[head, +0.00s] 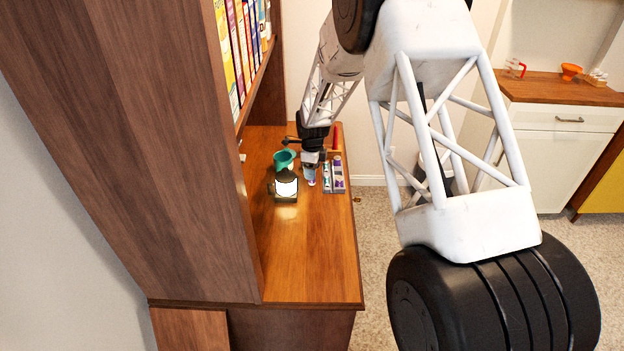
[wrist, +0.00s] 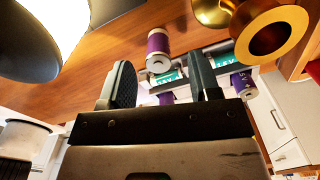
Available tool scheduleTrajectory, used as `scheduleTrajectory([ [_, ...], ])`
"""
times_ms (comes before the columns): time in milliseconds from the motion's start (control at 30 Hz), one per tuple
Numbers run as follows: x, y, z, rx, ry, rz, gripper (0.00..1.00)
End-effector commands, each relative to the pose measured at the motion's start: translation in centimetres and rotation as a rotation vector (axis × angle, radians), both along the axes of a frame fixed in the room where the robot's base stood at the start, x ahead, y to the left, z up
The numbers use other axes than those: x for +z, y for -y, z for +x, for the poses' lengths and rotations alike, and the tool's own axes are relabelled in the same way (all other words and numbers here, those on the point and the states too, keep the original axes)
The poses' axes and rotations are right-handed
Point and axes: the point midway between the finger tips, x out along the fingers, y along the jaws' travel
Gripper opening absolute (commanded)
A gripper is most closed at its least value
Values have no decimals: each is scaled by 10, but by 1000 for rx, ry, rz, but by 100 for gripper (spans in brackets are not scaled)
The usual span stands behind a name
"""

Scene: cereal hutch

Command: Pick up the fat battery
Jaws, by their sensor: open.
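A fat purple battery (wrist: 158,42) with a pale end shows in the wrist view, beyond and between the tips of my gripper (wrist: 160,64). The fingers are spread, and I see no contact with the battery. Green batteries (wrist: 222,60) marked 1.5V and another purple battery (wrist: 241,82) sit behind it at a tray. In the head view my gripper (head: 311,166) points down at the desk just left of the battery tray (head: 341,188).
A lit lantern (head: 286,187) stands close left of my gripper, with a green funnel-like cup (head: 283,158) behind it. A brass object (wrist: 270,32) is at the wrist view's upper right. The near part of the wooden desk (head: 310,250) is clear; the tall hutch (head: 130,130) bounds its left.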

Motion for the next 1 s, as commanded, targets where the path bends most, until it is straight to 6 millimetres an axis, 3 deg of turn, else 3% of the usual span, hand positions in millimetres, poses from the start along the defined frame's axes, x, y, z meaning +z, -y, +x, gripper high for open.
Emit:
scheduleTrajectory([
  [367,-38,0,-2,0,0,0,57],
  [967,-40,0,-2,0,1,0,57],
  [1000,-40,0,-2,0,1,0,52],
])
